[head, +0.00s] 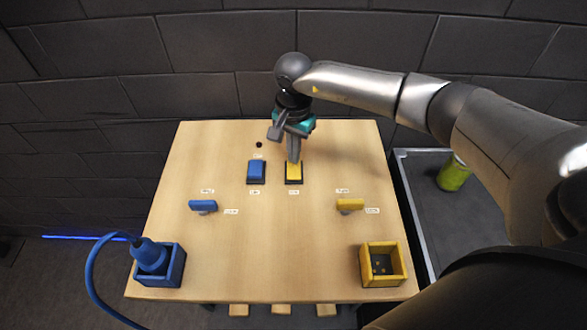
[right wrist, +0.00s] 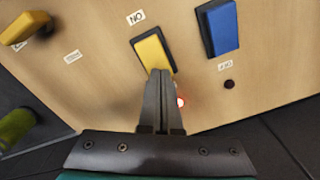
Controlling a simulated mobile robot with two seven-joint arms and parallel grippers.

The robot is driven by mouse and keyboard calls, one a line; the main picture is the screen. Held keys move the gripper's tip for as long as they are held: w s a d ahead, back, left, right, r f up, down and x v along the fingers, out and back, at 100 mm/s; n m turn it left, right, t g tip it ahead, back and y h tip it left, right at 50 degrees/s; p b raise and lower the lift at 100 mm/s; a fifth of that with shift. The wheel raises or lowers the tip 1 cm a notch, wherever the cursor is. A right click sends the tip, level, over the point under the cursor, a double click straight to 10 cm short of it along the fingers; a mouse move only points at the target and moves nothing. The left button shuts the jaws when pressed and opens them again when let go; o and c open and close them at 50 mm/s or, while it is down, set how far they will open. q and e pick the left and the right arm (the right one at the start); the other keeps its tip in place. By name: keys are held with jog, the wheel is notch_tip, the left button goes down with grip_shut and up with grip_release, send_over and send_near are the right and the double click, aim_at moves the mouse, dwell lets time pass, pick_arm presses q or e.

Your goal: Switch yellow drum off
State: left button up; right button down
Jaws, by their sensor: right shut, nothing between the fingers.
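The yellow rocker switch (head: 293,172) sits in a dark frame near the back middle of the wooden table; it also shows in the right wrist view (right wrist: 154,52). A label reading "ON" (right wrist: 136,18) lies by its end nearer the robot. My right gripper (head: 293,160) is shut and empty, pointing down at the switch's far end. In the right wrist view its fingertips (right wrist: 161,74) overlap that end; I cannot tell whether they press it. A small reddish-white spot (right wrist: 181,101) shows beside the fingers. The far-end label is hidden. No drum is recognisable. My left gripper is not in view.
A blue rocker switch (head: 256,171) stands just left, with a dark dot (head: 259,145) behind it. Nearer are a blue handle (head: 203,206), a yellow handle (head: 350,205), a blue box (head: 176,270) with a corded plug and a yellow box (head: 396,262). A yellow-green can (head: 454,174) stands right.

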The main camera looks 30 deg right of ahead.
jog(key=shift+f, duration=0.25)
jog(key=shift+r+p, duration=2.1)
jog(key=shift+r, duration=1.5)
jog(key=shift+s+f, duration=0.1)
jog(key=shift+s, duration=0.05)
